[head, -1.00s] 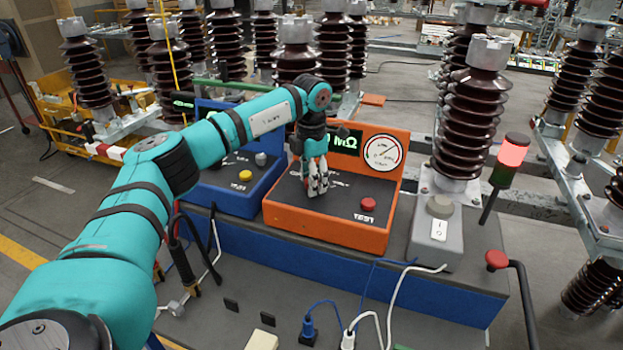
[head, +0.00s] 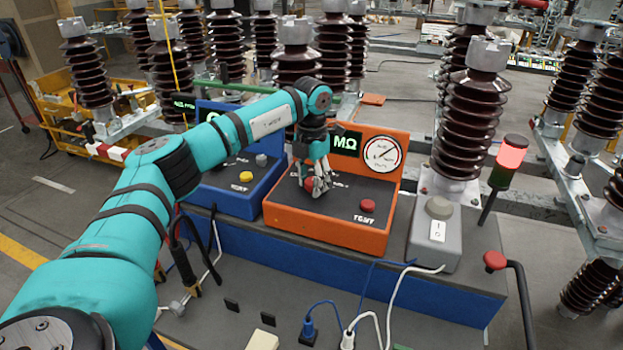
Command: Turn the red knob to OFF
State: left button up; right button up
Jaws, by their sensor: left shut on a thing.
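The orange meter box (head: 285,217) stands on the bench, with a lit "MΩ" display, a round dial and a red button marked TEST (head: 368,206). My left gripper (head: 318,190) points down onto the left part of its sloped top and is shut on the red knob (head: 308,184). Only a bit of the knob's red shows beside the fingers; its pointer and most of its markings are hidden. My right gripper is not in view.
A blue box (head: 225,200) with a yellow button stands left of the orange one. Cables lie in front; brown insulators stand behind.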

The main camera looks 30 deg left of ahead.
pick_arm(q)
jog(key=n+p, duration=0.1)
jog(key=n, duration=0.5)
jog(key=shift+d+r+n, duration=0.1)
jog(key=shift+n, duration=0.2)
jog(key=n+p, duration=0.1)
jog(key=n, duration=0.4)
jog(key=shift+w, duration=0.1)
jog(key=shift+n, duration=0.3)
jog(key=o, duration=1.2)
jog(key=shift+d, duration=0.1)
jog(key=shift+r, duration=0.15)
notch_tip(320, 180, up, 12)
jog(key=shift+f, duration=0.2)
jog(key=shift+f, duration=0.1)
